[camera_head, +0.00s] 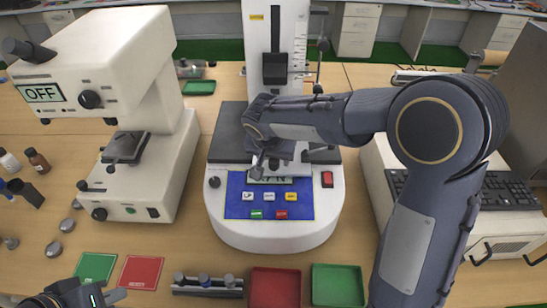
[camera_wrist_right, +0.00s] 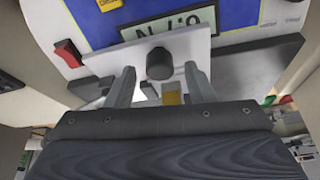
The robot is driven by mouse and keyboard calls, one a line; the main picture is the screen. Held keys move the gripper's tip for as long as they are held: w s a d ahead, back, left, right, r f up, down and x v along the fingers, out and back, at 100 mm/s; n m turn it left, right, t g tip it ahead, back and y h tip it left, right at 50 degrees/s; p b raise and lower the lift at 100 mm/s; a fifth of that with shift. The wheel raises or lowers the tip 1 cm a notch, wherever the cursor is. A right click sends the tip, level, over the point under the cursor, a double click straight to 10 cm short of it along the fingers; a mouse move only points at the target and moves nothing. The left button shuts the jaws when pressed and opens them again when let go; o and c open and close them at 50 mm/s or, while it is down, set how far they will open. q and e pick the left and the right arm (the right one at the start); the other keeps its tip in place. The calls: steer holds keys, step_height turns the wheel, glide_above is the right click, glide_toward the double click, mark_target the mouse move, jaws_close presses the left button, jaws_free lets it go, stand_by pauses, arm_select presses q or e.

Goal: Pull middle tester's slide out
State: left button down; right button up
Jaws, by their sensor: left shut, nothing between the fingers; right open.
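The middle tester (camera_head: 272,232) is a white machine with a round-fronted base, a blue button panel and a tall white column. Its slide shows in the right wrist view as a pale plate (camera_wrist_right: 195,48) with a black knob (camera_wrist_right: 160,64). My right gripper (camera_head: 268,165) is over the tester's base, behind the blue panel; its arm hides much of the slide area in the head view. In the right wrist view its two fingers (camera_wrist_right: 162,85) are apart, one on each side of the knob. My left gripper (camera_head: 112,297) is shut and empty at the bottom left, partly cut off.
A white tester with an OFF display (camera_head: 40,93) stands at left. A keyboard (camera_head: 465,190) sits on a white unit at right. Green (camera_head: 95,267) and red (camera_head: 141,272) mats, a weight rack (camera_head: 207,286), and red (camera_head: 275,288) and green (camera_head: 338,285) trays line the front.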

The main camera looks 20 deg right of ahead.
steer(key=v, duration=0.7)
steer(key=shift+r+b, duration=0.2)
steer(key=shift+b, duration=0.2)
steer(key=s+d+n+y, duration=0.1)
steer(key=s+d+y, duration=0.3)
steer(key=s+d, duration=0.6)
steer(key=s+a+f+n+y, duration=0.1)
steer(key=s+f, duration=0.1)
steer(key=s, duration=0.5)
steer(key=s+a+f+n+t+y, duration=0.1)
steer(key=s, duration=0.7)
steer(key=shift+a+f+n+t, duration=0.3)
steer(key=shift+a+f+n, duration=0.1)
